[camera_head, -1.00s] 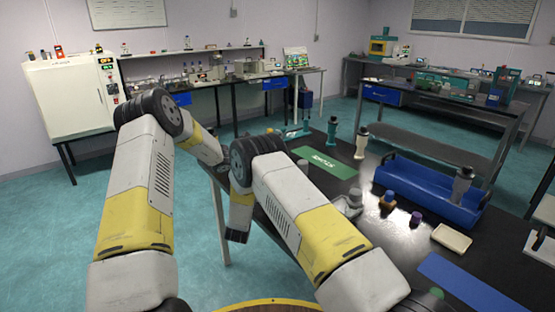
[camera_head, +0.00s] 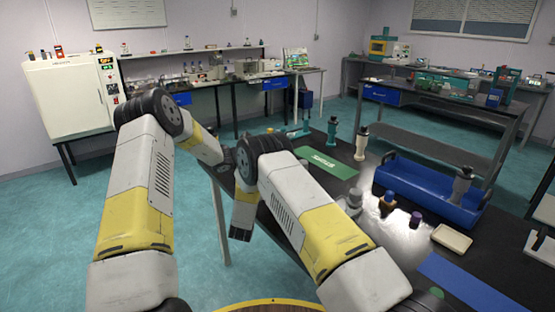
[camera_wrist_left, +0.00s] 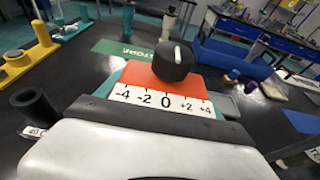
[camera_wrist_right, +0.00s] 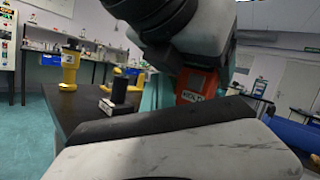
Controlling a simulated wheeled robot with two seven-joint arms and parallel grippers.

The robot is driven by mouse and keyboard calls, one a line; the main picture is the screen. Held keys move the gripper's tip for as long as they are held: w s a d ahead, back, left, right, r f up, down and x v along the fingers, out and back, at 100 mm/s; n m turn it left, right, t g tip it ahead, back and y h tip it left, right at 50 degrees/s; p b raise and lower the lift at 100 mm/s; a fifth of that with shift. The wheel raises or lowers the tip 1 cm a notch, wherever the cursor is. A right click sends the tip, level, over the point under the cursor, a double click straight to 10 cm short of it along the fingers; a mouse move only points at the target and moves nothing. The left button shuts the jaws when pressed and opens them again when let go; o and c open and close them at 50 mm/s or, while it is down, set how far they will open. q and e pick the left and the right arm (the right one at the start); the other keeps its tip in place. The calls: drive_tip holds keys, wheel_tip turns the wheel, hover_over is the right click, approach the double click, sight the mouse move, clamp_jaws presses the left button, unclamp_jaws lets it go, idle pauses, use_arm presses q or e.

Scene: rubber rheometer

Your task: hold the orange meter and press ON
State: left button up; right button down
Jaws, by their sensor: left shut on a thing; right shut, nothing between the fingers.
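The orange meter (camera_wrist_left: 137,74) is close in front of my left gripper (camera_wrist_left: 165,122) in the left wrist view. It has a black knob (camera_wrist_left: 173,60) and a white scale (camera_wrist_left: 165,101) marked -4 to +4. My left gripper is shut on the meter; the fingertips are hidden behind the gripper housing. In the right wrist view an orange-red block with white lettering (camera_wrist_right: 196,88), seemingly the meter, shows under my left arm. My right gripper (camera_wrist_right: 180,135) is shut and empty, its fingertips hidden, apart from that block. The ON button is not discernible. The head view hides the meter.
A black table (camera_head: 395,264) carries a green mat (camera_head: 327,163), a blue tray (camera_head: 425,191), small bottles (camera_head: 387,203) and a cream dish (camera_head: 452,239). Yellow stands (camera_wrist_right: 70,66) are at the table's far end in the right wrist view. The floor left of the table is clear.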

drive_tip(key=shift+s+a, duration=0.35)
drive_tip(key=shift+a, duration=0.15)
idle(0.3)
drive_tip(key=s+a, duration=0.3)
drive_tip(key=a, duration=0.2)
drive_tip(key=shift+s, duration=0.3)
use_arm(q)
drive_tip(key=o, duration=1.6)
use_arm(e)
drive_tip(key=shift+d, duration=0.1)
